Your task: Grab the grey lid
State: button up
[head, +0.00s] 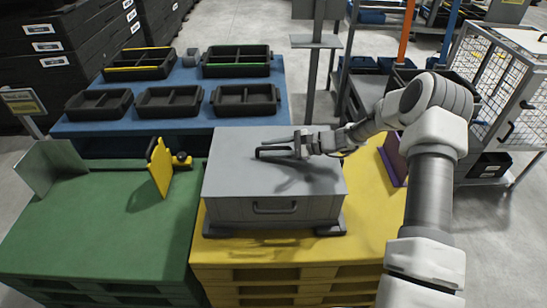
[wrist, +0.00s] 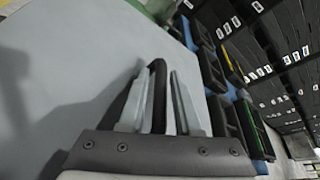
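The grey lid (head: 232,172) lies flat on top of a grey box (head: 252,208) in the head view. A dark bar handle (head: 272,151) shows on its upper side. My gripper (head: 280,147) is low over the lid at this handle, reaching in from the right. In the wrist view, my two light grey fingers (wrist: 158,98) stand one on each side of the dark handle (wrist: 157,85). The left finger is very close to it and a narrow gap shows at the right finger, so the gripper looks open. The lid's pale surface (wrist: 70,70) fills the left of that view.
The box stands on a yellow pallet (head: 225,258). A green pallet (head: 100,235) on the left holds a yellow bracket (head: 159,166). A blue table (head: 190,122) with several black trays stands behind. A wire cage cart (head: 500,85) is at right.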

grip_shut()
jog(key=shift+r, duration=0.1)
dwell(1.2)
